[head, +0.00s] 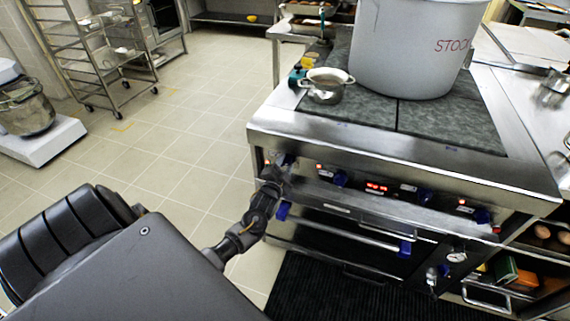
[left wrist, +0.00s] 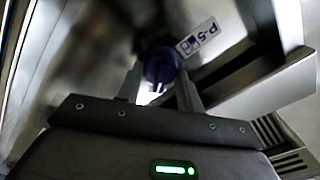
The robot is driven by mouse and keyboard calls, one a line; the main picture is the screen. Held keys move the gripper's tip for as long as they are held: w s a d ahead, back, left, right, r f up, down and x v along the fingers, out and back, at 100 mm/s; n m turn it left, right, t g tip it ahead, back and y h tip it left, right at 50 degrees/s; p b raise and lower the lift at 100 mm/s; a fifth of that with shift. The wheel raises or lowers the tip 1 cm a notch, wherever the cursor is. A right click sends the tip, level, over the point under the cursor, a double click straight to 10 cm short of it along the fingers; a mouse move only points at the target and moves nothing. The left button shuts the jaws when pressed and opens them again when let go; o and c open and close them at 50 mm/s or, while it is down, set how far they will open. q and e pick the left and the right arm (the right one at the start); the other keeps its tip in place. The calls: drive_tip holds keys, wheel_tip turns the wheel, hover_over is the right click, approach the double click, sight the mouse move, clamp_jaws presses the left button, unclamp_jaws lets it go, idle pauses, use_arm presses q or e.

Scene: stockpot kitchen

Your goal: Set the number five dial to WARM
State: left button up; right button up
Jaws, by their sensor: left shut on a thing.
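The stove's front panel (head: 385,172) carries several blue dials and red lit displays. My left gripper (head: 276,170) is at the left end of this panel. In the left wrist view my left gripper (left wrist: 161,92) is shut on a blue dial (left wrist: 162,64), with one finger on each side of it. In the head view that dial is mostly hidden by the gripper. Another blue dial (head: 340,179) sits to its right, with a further one (head: 482,215) near the panel's right end. I cannot read dial numbers or a WARM mark. My right gripper is out of view.
A large grey stockpot (head: 415,50) and a small metal pot (head: 327,88) stand on the cooktop. A label (left wrist: 198,40) is beside the held dial. A black mat (head: 335,290) lies before the stove.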

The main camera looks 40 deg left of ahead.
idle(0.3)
use_arm(q)
drive_tip(key=o, duration=1)
drive_tip(key=v, duration=1)
drive_tip(key=shift+s+d, duration=0.25)
drive_tip(key=shift+s, duration=0.1)
